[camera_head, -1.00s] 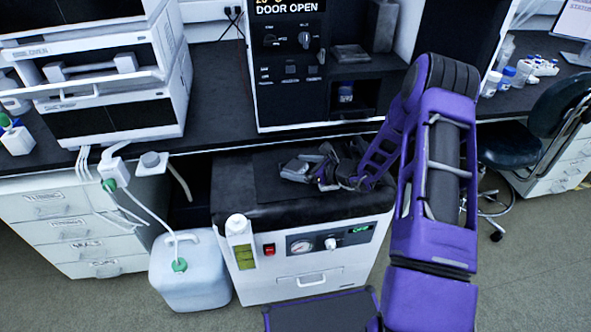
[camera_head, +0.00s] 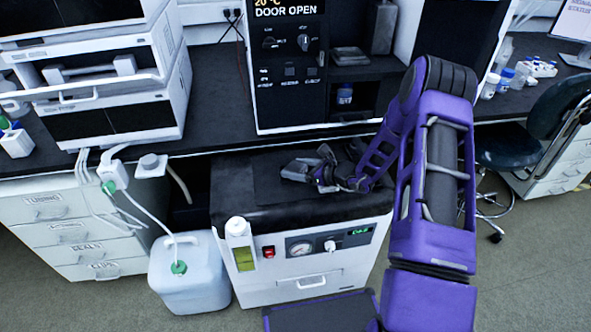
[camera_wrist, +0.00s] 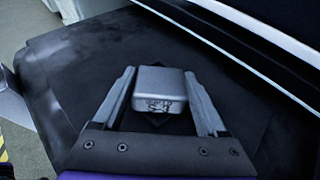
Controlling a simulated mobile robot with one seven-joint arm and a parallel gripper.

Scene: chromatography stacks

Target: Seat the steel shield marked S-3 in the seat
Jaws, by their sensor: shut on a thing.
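My gripper (camera_wrist: 160,78) is shut on a small grey metal block (camera_wrist: 160,88), the steel shield, held between its two fingers. Dark lettering on the shield's near face is too small to read surely. In the head view my gripper (camera_head: 303,170) is low over the dark top (camera_head: 245,200) of a white pump cabinet, with the arm reaching in from the right. Whether the shield touches the surface below it is unclear. I cannot pick out the seat surely.
A tall instrument (camera_head: 285,105) reading "DOOR OPEN" stands on the bench behind, with a small vial (camera_head: 345,94) in its lower bay. A bottle (camera_head: 239,243) hangs at the cabinet's front left. A white jug (camera_head: 190,272) stands on the floor to its left.

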